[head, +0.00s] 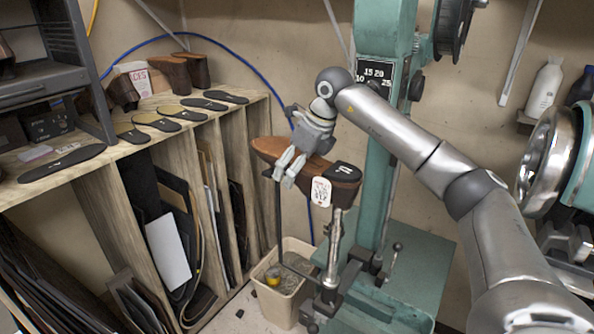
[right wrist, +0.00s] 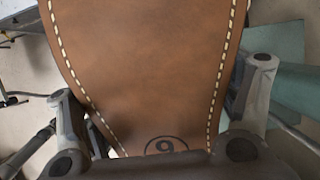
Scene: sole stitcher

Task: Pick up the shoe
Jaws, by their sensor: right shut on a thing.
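The brown shoe (head: 333,173) shows in the head view with its stitched sole up, a dark heel patch at its right end and a white tag (head: 321,191) hanging from it. My right gripper (head: 289,166) is shut on the shoe near its middle, one finger on each side. In the right wrist view the brown sole (right wrist: 145,70) with pale stitching and a circled 9 fills the space between the fingers (right wrist: 160,110). The shoe is above the metal post (head: 333,250) of the green machine; I cannot tell whether they touch. My left gripper is not in view.
The green sole stitcher (head: 385,50) stands just behind the shoe. A wooden shelf (head: 240,118) with several soles and brown shoes (head: 193,70) is at the left. A beige bin (head: 280,306) with a yellow item stands below.

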